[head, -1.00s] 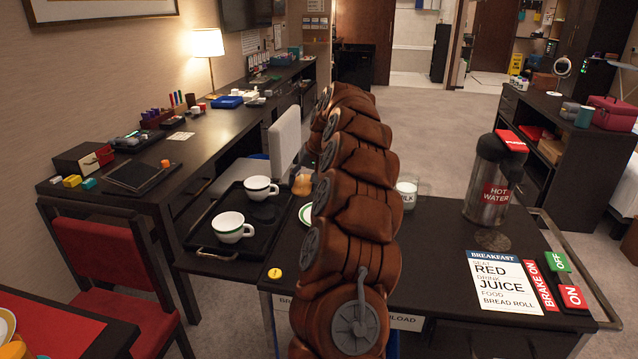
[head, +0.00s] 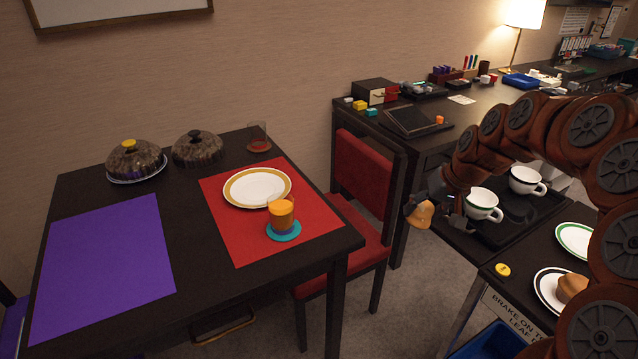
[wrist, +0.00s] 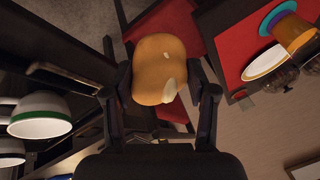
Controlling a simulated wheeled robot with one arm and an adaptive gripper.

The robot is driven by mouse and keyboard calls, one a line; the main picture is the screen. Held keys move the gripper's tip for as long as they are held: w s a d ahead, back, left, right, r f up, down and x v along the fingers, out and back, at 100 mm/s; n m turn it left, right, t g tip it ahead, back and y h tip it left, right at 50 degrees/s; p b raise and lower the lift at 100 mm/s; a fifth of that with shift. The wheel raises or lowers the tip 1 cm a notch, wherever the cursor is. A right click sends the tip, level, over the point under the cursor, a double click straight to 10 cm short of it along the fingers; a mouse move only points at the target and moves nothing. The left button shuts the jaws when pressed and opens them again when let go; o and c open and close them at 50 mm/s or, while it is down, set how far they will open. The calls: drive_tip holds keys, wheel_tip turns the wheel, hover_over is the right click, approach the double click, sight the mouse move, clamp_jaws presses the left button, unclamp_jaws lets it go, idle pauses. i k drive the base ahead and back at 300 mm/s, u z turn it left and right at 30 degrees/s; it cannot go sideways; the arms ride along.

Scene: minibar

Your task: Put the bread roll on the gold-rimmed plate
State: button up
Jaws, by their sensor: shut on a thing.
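The bread roll (head: 421,214) is golden brown and held in the air by my gripper (head: 434,208), beside the black tray and above the gap between the serving cart and the table. In the wrist view the roll (wrist: 160,68) sits between both fingers of my gripper (wrist: 160,78), which is shut on it. The gold-rimmed plate (head: 257,188) lies empty on a red mat on the dining table, left of my gripper. It also shows at the upper right of the wrist view (wrist: 264,63).
A glass of orange juice (head: 281,213) on a teal coaster (head: 284,231) stands in front of the plate. A red chair (head: 362,175) stands between table and desk. White cups (head: 482,203) sit on the tray (head: 497,236). Another roll (head: 571,287) lies on a dark-rimmed plate (head: 545,284).

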sight(258, 189)
drive_tip(key=z, duration=0.05)
drive_tip(key=k, duration=0.45)
drive_tip(key=u, duration=1.05)
drive_tip(key=i, duration=0.9)
drive_tip(key=u, duration=0.75)
drive_tip(key=i, duration=0.55)
